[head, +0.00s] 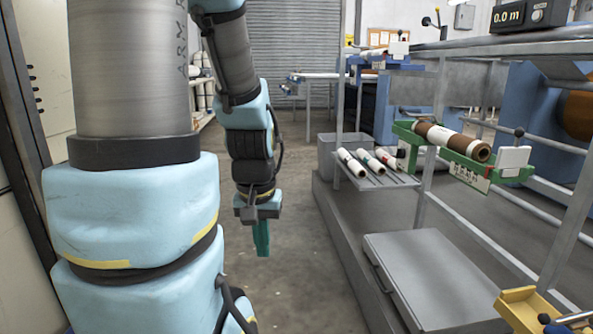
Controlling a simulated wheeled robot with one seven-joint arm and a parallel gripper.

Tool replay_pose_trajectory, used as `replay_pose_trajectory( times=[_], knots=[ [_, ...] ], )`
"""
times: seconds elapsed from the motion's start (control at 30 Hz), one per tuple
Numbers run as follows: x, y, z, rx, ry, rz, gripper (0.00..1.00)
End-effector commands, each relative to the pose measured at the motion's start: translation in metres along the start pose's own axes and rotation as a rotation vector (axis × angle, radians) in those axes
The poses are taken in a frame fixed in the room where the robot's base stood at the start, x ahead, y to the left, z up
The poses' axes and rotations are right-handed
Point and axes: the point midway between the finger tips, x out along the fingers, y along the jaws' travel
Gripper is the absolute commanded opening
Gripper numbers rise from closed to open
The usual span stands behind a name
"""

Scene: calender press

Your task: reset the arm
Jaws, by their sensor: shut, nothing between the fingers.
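My arm stands at the left of the head view, in light blue and grey, and its lower part fills much of that side. Its far links bend down in front of me. My gripper (262,252) hangs at the end with its teal fingers pointing down, shut and empty. It is over the open floor of the aisle, apart from the rack and the machine at the right.
At the right is a metal frame with a green tray (508,172) holding a brown roll (446,139). Several white rolls lie on a small shelf (378,182). A grey box (420,275) and a yellow tray (515,308) sit low. The aisle floor (295,230) is clear.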

Motion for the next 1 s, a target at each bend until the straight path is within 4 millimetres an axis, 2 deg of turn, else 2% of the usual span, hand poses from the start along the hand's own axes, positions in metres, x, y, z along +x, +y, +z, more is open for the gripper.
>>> replay_pose_trajectory(
  times=[0.03, 0.1, 0.5, 0.6, 0.8, 1.0],
  knots=[
    [-0.032, 0.0, -0.005, 0.0, 0.0, 0.0, 0.0],
    [-0.055, 0.0, -0.008, 0.0, 0.0, 0.0, 0.0],
    [-0.175, 0.001, -0.025, 0.0, 0.001, 0.0, 0.0],
    [-0.198, 0.001, -0.028, 0.0, 0.001, 0.0, 0.0],
    [-0.221, 0.001, -0.031, 0.0, 0.001, 0.0, 0.0],
    [-0.223, 0.001, -0.031, 0.0, 0.001, 0.0, 0.0]
  ],
)
